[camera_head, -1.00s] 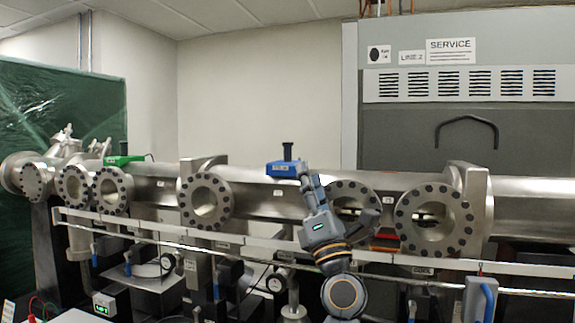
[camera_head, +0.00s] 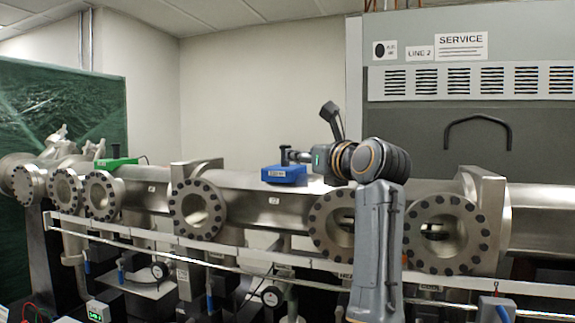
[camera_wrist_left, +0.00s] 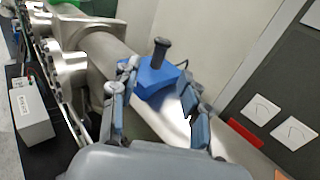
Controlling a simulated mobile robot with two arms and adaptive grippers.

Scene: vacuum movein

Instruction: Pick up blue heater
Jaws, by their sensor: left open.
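The blue heater (camera_head: 284,175) is a blue box with a black upright post, sitting on top of the long steel beam tube. It also shows in the left wrist view (camera_wrist_left: 152,80), just beyond and between my fingertips. My left gripper (camera_head: 297,156) reaches in from the right at about the height of the post, close beside it. In the wrist view the left gripper (camera_wrist_left: 153,92) is open, with its fingers apart and nothing held. Contact with the heater cannot be told. My right gripper is not in view.
The steel beam tube (camera_head: 245,203) runs across the scene, with several round flanges facing forward. A green box (camera_head: 115,163) sits on it at the left. A white rail (camera_head: 250,251) runs in front. A grey service cabinet (camera_head: 420,125) stands behind at the right.

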